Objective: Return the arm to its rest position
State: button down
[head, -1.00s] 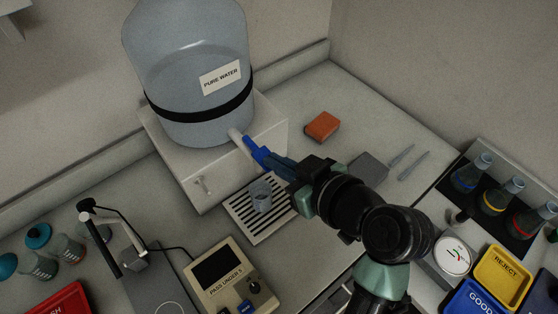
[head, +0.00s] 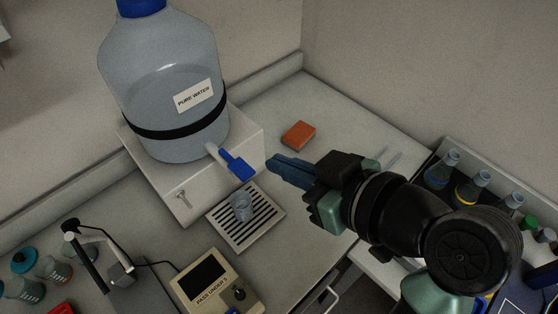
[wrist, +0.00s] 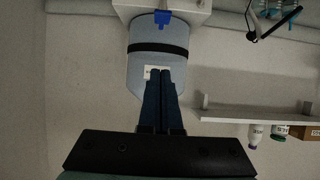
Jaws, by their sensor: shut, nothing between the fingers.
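My gripper (head: 272,168) is shut and empty, its dark blue fingers together. In the head view it hangs over the bench, just right of the blue tap lever (head: 237,165) and apart from it. The lever is on the spout of the PURE WATER jug (head: 165,90). In the wrist view the shut fingers (wrist: 160,72) point toward the jug (wrist: 150,80), which appears upside down, with the blue lever (wrist: 162,18) beyond them. My arm reaches in from the lower right.
A clear beaker (head: 241,207) stands on the slotted drip tray (head: 270,207) below the tap. An orange sponge (head: 298,135) lies behind the gripper. Flasks (head: 470,187) stand at the right. A meter (head: 208,287) sits at the front. A wall shelf (wrist: 250,114) shows in the wrist view.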

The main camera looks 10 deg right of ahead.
dwell(0.4)
jog(key=w+a+r+m+t+h, duration=0.15)
jog(key=w+r+t, duration=0.25)
jog(key=r, duration=0.5)
jog(key=w+r+m+t+h, duration=0.3)
jog(key=w+r+t, duration=0.15)
jog(key=r, duration=0.55)
jog(key=s+a+r+m+t+h, duration=0.1)
jog(key=s+r+t, duration=0.3)
jog(key=r, duration=0.5)
jog(key=s+a+r+m+t+h, duration=0.1)
jog(key=s+r+t, duration=0.3)
jog(key=r, duration=0.5)
jog(key=shift+s+a+m+t+h, duration=0.35)
jog(key=shift+s+a+h, duration=0.15)
jog(key=shift+s, duration=0.3)
jog(key=shift+w, duration=0.1)
